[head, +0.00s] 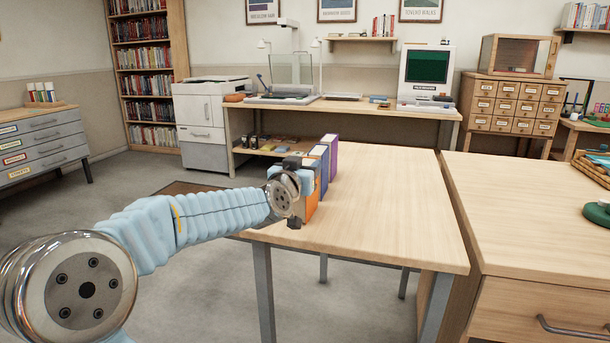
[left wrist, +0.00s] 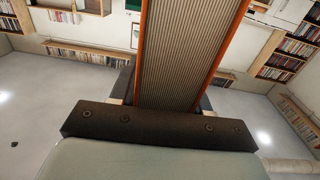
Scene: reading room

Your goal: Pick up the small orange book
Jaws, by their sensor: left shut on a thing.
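The small orange book (head: 311,204) stands upright at the left edge of the wooden table (head: 390,215) in the head view, partly hidden behind my gripper. My left gripper (head: 292,190) is at the book and shut on it. In the left wrist view, the book (left wrist: 185,50) rises between the jaws of my left gripper (left wrist: 165,100), with orange covers on both sides of ribbed grey-brown page edges. I cannot tell whether the book is touching the table. My right gripper is in neither view.
A blue book (head: 322,166) and a purple book (head: 331,150) stand close behind the orange one. The rest of this tabletop is bare. A wooden drawer cabinet (head: 530,235) adjoins on the right. A desk (head: 400,112) with a monitor (head: 427,75) stands behind.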

